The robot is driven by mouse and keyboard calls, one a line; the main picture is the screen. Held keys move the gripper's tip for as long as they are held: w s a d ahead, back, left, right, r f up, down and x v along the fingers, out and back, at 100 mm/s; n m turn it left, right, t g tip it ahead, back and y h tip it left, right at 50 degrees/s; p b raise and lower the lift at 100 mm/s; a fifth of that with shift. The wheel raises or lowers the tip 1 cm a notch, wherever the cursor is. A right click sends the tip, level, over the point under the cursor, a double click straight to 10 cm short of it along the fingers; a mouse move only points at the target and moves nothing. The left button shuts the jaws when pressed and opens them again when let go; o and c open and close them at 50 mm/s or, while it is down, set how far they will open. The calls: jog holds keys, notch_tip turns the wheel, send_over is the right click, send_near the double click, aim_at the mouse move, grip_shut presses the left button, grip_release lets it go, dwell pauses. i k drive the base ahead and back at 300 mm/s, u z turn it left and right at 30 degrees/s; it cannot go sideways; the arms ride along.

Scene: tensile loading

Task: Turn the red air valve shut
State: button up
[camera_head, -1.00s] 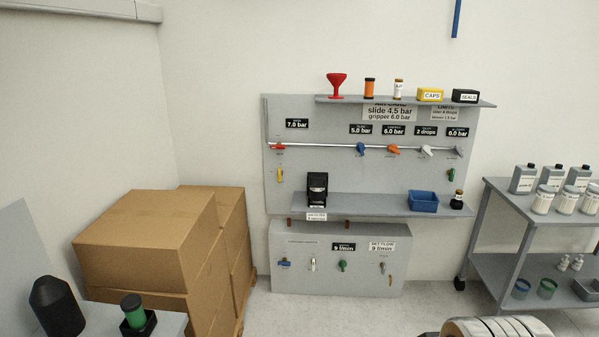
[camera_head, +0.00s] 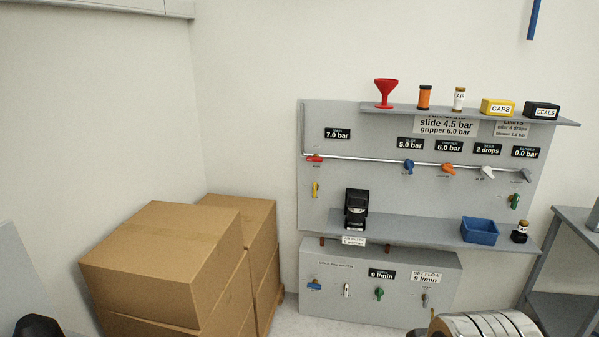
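The red air valve (camera_head: 315,158) is a small red handle at the left end of the pale pipe that runs across the grey wall panel (camera_head: 335,205). Its handle looks roughly level, in line with the pipe. A black label reading 7.0 bar (camera_head: 338,133) is above it. A yellow handle (camera_head: 315,189) hangs below it. My gripper's fingers do not show, and nothing is seen touching the red valve.
Blue (camera_head: 408,166), orange (camera_head: 448,168) and white (camera_head: 487,172) handles sit further right along the pipe. A black device (camera_head: 356,208) and blue bin (camera_head: 479,231) stand on the lower shelf. Stacked cartons (camera_head: 165,260) stand left; a grey cart (camera_head: 570,260) stands right.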

aim_at(316, 158)
jog(key=i, duration=0.2)
jog(key=z, duration=1)
jog(key=i, duration=1.95)
jog(key=u, duration=0.15)
